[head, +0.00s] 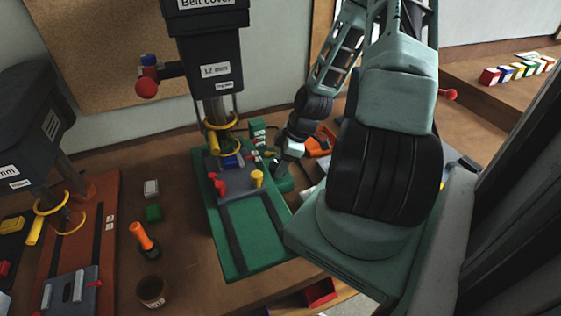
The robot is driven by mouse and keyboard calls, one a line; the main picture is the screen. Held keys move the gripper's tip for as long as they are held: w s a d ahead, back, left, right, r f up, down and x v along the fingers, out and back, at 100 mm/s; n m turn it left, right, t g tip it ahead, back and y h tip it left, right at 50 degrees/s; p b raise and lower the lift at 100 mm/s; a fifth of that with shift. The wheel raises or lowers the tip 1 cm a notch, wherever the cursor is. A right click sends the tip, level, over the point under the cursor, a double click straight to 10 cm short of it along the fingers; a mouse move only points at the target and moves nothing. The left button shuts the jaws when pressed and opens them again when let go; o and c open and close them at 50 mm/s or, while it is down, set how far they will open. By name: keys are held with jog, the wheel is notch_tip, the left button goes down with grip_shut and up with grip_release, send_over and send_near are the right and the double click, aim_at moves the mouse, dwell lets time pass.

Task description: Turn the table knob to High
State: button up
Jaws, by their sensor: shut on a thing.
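The green drill press (232,212) stands on the bench left of my arm, with a dark head labelled "12 mm" and a grey vise plate on its base. My gripper (277,168) points down at the right side of this press, beside the column and the green base. It is shut on what seems to be the table knob, which my fingers and wrist hide almost wholly. No High or Low mark can be read from here, so I cannot tell the knob's setting. A green block with a white label (258,133) stands just behind my gripper.
A second drill press with an orange-brown base (83,238) stands at the left. An orange-handled screwdriver (144,238), a brown cup (152,291) and small blocks lie between the presses. An orange object (320,143) lies right of my gripper. My forearm covers the bench's right side.

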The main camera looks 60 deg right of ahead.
jog(key=shift+a+m+h, duration=0.1)
jog(key=shift+m+h, duration=0.3)
jog(key=shift+m, duration=0.6)
jog(key=shift+s+a+m+t+h+b, duration=0.15)
jog(key=shift+m+h, duration=0.25)
jog(key=shift+m, duration=0.7)
jog(key=shift+w+d+m+t+h+b, duration=0.1)
jog(key=shift+m+t+h+b, duration=0.25)
jog(key=shift+m, duration=0.75)
dwell(0.4)
jog(key=o, duration=1)
